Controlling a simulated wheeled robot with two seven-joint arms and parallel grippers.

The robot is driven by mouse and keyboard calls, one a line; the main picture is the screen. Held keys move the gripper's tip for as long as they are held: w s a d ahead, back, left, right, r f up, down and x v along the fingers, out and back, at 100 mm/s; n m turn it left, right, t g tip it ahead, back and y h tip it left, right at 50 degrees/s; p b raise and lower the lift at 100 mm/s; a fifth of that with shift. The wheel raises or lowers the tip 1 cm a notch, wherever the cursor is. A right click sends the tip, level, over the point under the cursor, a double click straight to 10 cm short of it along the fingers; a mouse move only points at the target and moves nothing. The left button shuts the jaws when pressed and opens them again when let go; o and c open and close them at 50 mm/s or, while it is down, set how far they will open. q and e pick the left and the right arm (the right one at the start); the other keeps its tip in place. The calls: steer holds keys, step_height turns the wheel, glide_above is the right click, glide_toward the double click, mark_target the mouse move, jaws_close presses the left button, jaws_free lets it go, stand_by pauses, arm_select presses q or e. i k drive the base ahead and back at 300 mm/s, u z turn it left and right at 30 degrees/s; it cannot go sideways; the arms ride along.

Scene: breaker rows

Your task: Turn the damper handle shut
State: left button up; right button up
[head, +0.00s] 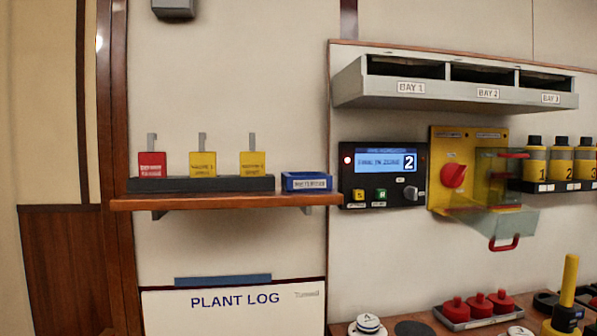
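No label in the head view reads "damper", so I cannot tell for sure which part is the damper handle. An upright yellow lever (570,280) stands on a black base at the lower right, partly cut off by the frame. A red rotary knob (454,176) sits on a yellow panel (439,142) at the right. A clear cover (487,221) with red grips stands out from that panel beside the knob. Neither of my grippers is in view.
A console with a lit screen (385,163) adjoins the yellow panel. A wooden shelf (225,202) holds red and yellow tags and a blue tray (307,182). A bay rack (455,89) juts out above. Red knobbed pieces (478,306) stand on the lower bench.

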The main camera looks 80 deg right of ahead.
mark_target(453, 174)
steer(key=u, duration=0.2)
steer(key=k, duration=2.2)
steer(key=z, duration=0.45)
